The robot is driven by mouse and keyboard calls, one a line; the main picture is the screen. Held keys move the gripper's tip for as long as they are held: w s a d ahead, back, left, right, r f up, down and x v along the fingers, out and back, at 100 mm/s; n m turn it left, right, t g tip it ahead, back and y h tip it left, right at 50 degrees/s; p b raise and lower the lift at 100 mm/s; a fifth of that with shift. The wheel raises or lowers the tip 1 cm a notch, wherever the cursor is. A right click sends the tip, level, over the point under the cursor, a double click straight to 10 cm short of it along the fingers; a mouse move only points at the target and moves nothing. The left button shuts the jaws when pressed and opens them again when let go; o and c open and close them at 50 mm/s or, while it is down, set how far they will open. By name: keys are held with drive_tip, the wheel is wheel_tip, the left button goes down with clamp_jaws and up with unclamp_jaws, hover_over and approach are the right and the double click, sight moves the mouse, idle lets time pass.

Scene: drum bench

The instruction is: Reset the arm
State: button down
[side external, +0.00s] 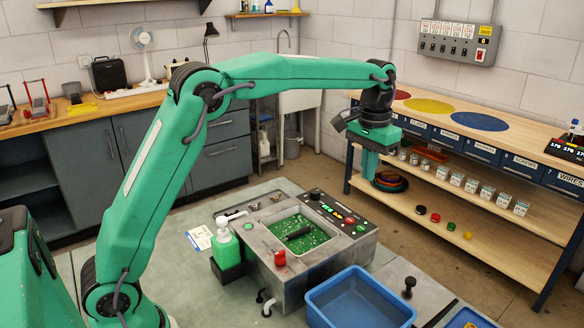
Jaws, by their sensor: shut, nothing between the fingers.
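My green arm arches across the side external view from the lower left. My gripper (369,168) hangs at its end, pointing down, to the right of and above the grey machine. Its fingers are shut, with nothing seen held in them. It is apart from the bench top and the machine, in front of the shelf unit at the right. The narrow tip is small against the shelf behind it.
A blue bin (358,297) sits in front right. A shelf unit (470,148) with coloured discs stands behind.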

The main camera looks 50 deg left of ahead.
drive_tip(key=shift+s+r, duration=0.1)
drive_tip(key=s+a+r+t, duration=0.1)
drive_tip(key=s+a+r, duration=0.15)
drive_tip(key=s, duration=0.55)
drive_tip(key=s+a+r+t, duration=0.1)
drive_tip(key=s+r+t, duration=0.15)
drive_tip(key=s, duration=0.55)
drive_tip(key=s+f+t, duration=0.1)
drive_tip(key=s+f, duration=0.2)
drive_tip(key=s, duration=0.4)
drive_tip(key=s+a+f+t, duration=0.1)
drive_tip(key=s+f, duration=0.2)
drive_tip(key=s, duration=0.4)
drive_tip(key=shift+s+a, duration=0.25)
drive_tip(key=shift+s, duration=0.1)
